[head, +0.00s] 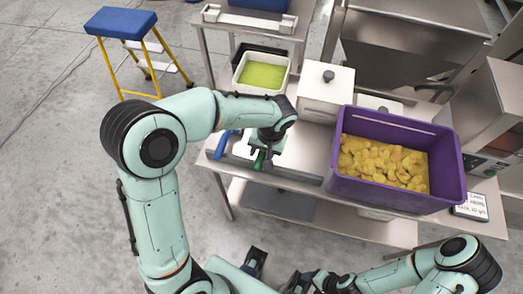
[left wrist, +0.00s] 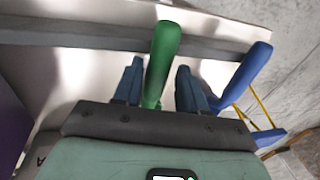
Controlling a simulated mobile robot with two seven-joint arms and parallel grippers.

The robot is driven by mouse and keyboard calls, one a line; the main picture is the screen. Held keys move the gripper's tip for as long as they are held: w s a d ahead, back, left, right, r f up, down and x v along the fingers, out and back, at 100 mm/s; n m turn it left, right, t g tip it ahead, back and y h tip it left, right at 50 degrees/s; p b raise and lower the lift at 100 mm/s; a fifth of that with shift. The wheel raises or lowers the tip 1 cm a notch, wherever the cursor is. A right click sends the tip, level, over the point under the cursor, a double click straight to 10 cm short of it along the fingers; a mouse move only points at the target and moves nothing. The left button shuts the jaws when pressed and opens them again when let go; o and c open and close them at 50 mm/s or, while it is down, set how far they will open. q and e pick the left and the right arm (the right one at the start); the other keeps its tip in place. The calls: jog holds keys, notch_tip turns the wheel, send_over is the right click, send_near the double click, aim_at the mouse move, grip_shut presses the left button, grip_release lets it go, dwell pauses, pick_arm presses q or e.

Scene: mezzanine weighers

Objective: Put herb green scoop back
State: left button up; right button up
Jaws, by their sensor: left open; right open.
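The green scoop's handle (head: 260,159) sticks out over the front edge of the steel table, below my left gripper (head: 264,143). In the left wrist view, the green handle (left wrist: 163,55) rises between the two dark blue fingers of my left gripper (left wrist: 160,88). The fingers are open, with a gap visible on the right of the handle. The scoop's bowl is hidden. A white tub with green contents (head: 262,75) stands behind the gripper. My right gripper (head: 297,282) is low at the bottom edge, partly cut off, and away from the table.
A blue handle (head: 222,146) lies just left of the green one and also shows in the left wrist view (left wrist: 245,70). A purple crate of yellow pieces (head: 456,165) stands right, beside a white box (head: 325,92). A blue-topped step stool (head: 120,22) stands on the left floor.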

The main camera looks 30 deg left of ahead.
pick_arm(q)
jog(key=shift+s+d+f, duration=0.1)
jog(key=shift+d+f, duration=0.2)
jog(key=shift+r+p, duration=0.45)
jog(key=shift+r, duration=0.1)
notch_tip(320, 180, up, 12)
jog(key=d+p, duration=0.1)
jog(key=d, duration=0.1)
jog(key=shift+w+p, duration=0.3)
jog(key=shift+w, duration=0.05)
pick_arm(e)
jog(key=r, duration=0.1)
jog(key=w+r, duration=0.1)
jog(key=shift+w+r, duration=0.15)
jog(key=shift+r, duration=0.2)
pick_arm(q)
jog(key=shift+s, duration=0.1)
